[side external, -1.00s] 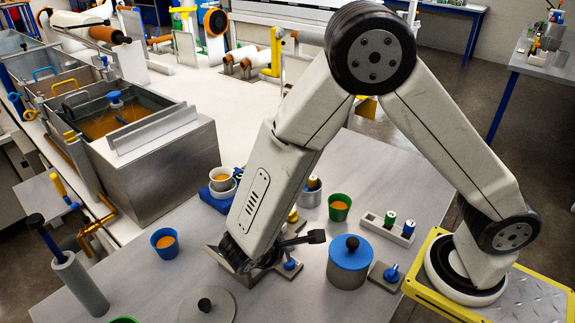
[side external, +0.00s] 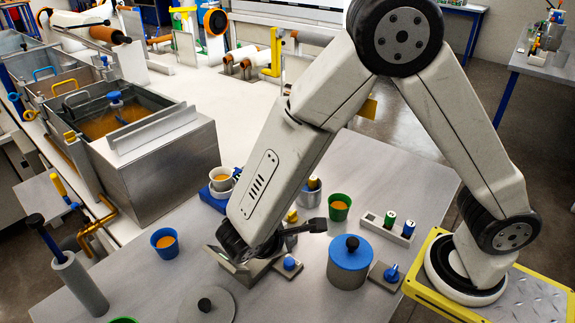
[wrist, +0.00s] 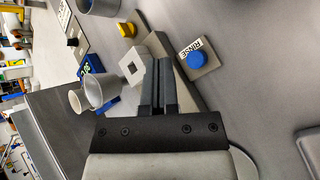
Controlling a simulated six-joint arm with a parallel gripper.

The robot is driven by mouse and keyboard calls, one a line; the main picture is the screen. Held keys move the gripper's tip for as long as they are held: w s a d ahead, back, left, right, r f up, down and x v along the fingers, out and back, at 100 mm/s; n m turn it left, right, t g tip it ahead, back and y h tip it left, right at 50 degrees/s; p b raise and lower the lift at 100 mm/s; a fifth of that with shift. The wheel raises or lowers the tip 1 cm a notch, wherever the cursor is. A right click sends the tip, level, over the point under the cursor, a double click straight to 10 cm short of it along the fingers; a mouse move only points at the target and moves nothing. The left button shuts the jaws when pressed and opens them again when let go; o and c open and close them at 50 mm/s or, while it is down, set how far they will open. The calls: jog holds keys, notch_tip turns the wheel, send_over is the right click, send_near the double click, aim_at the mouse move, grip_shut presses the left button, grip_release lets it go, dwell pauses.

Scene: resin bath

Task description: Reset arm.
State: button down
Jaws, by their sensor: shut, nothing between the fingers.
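My gripper (wrist: 158,78) points away from the wrist in the wrist view, its two dark fingers together with nothing between them. In the side external view my gripper (side external: 312,226) reaches out to the right at the end of the lower arm, above the grey bench. Below it a blue-buttoned block (side external: 289,263) stands on the bench; it also shows in the wrist view, labelled RINSE (wrist: 198,58), to the right of the fingers. A white square block with a hole (wrist: 132,66) lies to the left of the fingers.
A blue-lidded pot (side external: 349,264), a blue cup (side external: 165,243) and a green cup (side external: 339,207) stand around the arm. A small rack (side external: 388,228) holds vials. A grey disc (side external: 208,306) lies in front. The resin bath (side external: 150,165) is at the left.

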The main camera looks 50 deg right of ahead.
jog(key=shift+s+d+r+m+g+y, duration=0.1)
jog(key=shift+s+d+m+g+y, duration=0.1)
jog(key=shift+d+m+g+y, duration=0.25)
jog(key=s+d+r+m+t+y, duration=0.2)
jog(key=d+r+m+y, duration=0.3)
jog(key=d+m+y, duration=0.3)
jog(key=shift+s+d+r+m, duration=0.15)
jog(key=shift+d+m, duration=0.35)
jog(key=shift+m, duration=0.15)
jog(key=shift+t, duration=0.25)
